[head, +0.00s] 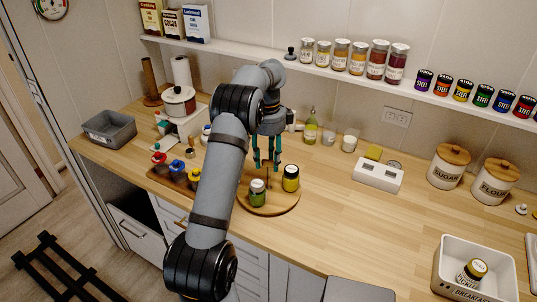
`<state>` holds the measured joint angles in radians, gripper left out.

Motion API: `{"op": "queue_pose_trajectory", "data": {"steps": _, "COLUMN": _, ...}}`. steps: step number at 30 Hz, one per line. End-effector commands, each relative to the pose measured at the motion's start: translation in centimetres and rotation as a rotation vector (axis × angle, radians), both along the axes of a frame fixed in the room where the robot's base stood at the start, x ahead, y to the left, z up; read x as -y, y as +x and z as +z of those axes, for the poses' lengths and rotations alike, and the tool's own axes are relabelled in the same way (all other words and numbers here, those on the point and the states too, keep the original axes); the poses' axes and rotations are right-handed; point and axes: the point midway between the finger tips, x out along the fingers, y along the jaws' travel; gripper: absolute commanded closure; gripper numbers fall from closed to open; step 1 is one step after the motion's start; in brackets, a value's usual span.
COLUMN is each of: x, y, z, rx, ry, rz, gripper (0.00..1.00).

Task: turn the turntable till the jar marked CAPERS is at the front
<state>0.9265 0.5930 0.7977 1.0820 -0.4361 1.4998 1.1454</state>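The round wooden turntable (284,207) lies on the counter just beyond my arm. A jar with green contents and a pale label (258,194) stands at its front. A thin dark upright piece shows just below the fingers.
Several small coloured-top containers (176,168) stand on a board to the left, partly behind my arm. A white BREAKFAST box (503,264) holds a jar. The counter front right of the turntable is clear.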

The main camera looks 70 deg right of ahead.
Motion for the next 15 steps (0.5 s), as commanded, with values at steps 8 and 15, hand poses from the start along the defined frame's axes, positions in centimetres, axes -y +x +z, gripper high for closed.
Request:
{"op": "queue_pose_trajectory", "data": {"steps": 8, "x": 0.2, "y": -0.1, "z": 4.1, "rx": 0.0, "ry": -0.007, "rz": -0.001, "gripper": 0.6}}
{"op": "queue_pose_trajectory", "data": {"steps": 15, "x": 0.2, "y": -0.1, "z": 9.2, "rx": 0.0, "ry": -0.007, "rz": 0.0, "gripper": 0.6}}
